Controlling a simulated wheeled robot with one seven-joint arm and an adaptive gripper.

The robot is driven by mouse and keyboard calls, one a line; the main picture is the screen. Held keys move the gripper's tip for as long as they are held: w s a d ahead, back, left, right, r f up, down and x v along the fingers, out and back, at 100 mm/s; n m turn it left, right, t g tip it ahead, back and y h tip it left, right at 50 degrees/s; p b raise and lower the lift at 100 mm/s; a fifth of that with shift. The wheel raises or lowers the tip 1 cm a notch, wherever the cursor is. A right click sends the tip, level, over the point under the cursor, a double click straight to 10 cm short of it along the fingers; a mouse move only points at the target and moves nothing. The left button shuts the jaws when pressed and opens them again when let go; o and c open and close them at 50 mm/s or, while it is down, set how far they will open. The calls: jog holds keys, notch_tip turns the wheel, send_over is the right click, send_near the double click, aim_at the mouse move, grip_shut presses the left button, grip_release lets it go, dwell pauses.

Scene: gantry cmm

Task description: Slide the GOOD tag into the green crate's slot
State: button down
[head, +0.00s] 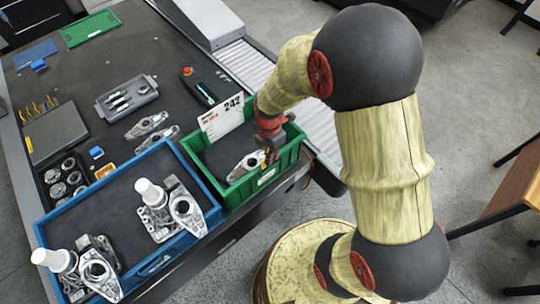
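The green crate (293,151) stands at the front edge of the table, with a metal part (245,166) lying inside it. A white card (222,118) reading 242, with red print, stands upright at the crate's back left. A small pale label (266,176) is on the crate's front wall; I cannot tell whether it marks the slot. My gripper (270,156) is at the crate's right part, pointing down, near the front wall and beside the metal part. Its fingers are small and partly hidden by my wrist. I cannot make out a GOOD tag or whether the fingers hold anything.
A blue tray (128,171) with several metal parts and white cylinders adjoins the crate on the left. Behind are a control box with a red button (187,71), a grey tray (127,97) and loose castings. A roller conveyor (245,62) runs along the right.

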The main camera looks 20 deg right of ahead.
jog(key=shift+f+b, duration=0.7)
jog(key=shift+f, duration=0.5)
dwell(0.7)
jog(key=c, duration=2)
grip_release()
jog(key=shift+o, duration=1.4)
jog(key=shift+r+p, duration=2.6)
jog(key=shift+r, duration=0.95)
